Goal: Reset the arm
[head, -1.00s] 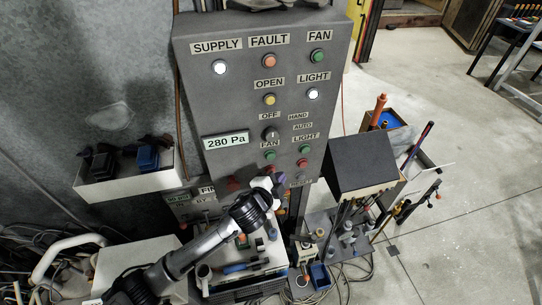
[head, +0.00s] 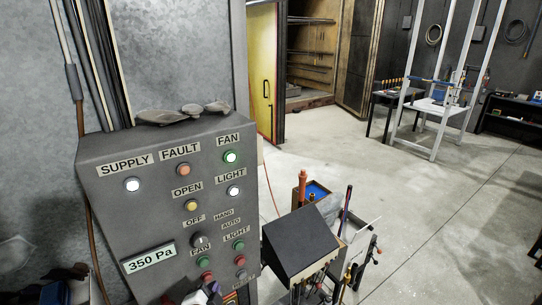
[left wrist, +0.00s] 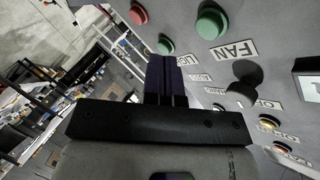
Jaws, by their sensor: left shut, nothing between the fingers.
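My left gripper (head: 208,292) is at the bottom edge of the head view, in front of the lower part of the grey control panel (head: 120,200). Most of its arm is out of that view. In the left wrist view its dark fingers (left wrist: 170,68) are together with nothing between them, close to the panel. I cannot tell whether they touch it. A red button (left wrist: 138,14) and green buttons (left wrist: 211,22) show near the fingertips. The pressure readout (head: 150,258) says 350 Pa. My right gripper is not in view.
A dark box (head: 300,242) and a bin of tools (head: 318,192) stand right of the panel. A yellow door (head: 262,75) and a white-framed bench (head: 437,108) are farther back. The concrete floor (head: 440,190) between them is mostly open.

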